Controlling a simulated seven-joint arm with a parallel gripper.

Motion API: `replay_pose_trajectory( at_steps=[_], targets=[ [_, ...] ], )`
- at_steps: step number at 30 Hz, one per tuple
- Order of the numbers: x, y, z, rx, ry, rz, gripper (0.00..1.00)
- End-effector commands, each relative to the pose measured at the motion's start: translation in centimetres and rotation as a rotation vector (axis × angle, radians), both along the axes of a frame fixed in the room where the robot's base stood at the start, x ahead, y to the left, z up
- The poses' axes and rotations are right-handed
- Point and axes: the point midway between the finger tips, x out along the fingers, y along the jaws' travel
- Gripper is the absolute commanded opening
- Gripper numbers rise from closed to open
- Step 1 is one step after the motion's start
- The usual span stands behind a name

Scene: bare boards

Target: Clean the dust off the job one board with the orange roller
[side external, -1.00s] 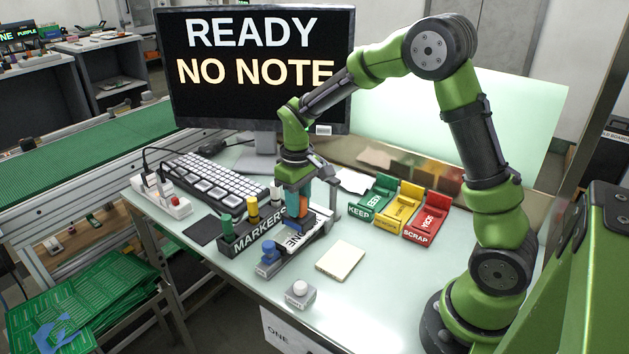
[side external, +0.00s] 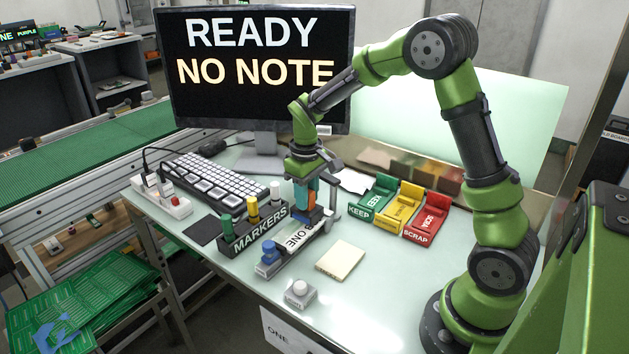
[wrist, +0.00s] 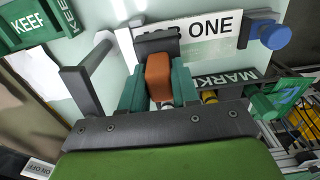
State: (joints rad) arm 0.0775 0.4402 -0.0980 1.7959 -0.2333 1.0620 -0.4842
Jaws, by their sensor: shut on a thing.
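My gripper (side external: 302,196) is shut on the orange roller (side external: 311,203), with its teal fingers on either side of the orange handle. The handle also shows in the wrist view (wrist: 159,78), with the dark head (wrist: 156,42) beyond it. The head is over the far end of the white JOB ONE strip (side external: 293,239) and covers the start of its lettering in the wrist view. I cannot tell whether it touches. A blue knob (side external: 268,250) stands at the strip's near end. No dust can be made out.
A marker holder (side external: 255,236) stands close left of the strip. A cream pad (side external: 340,260) and a grey button box (side external: 300,293) lie right and in front. KEEP (side external: 372,198), yellow (side external: 402,207) and SCRAP (side external: 428,222) trays stand to the right. A monitor (side external: 255,70) is behind.

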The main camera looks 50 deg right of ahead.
Motion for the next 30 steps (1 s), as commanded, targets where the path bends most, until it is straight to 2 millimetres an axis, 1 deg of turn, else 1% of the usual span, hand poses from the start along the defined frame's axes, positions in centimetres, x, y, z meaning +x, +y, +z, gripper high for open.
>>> replay_pose_trajectory(
  at_steps=[30],
  targets=[
    [0.0, 4.0, 0.0, 0.001, 0.000, 0.002, 0.06]
  ],
)
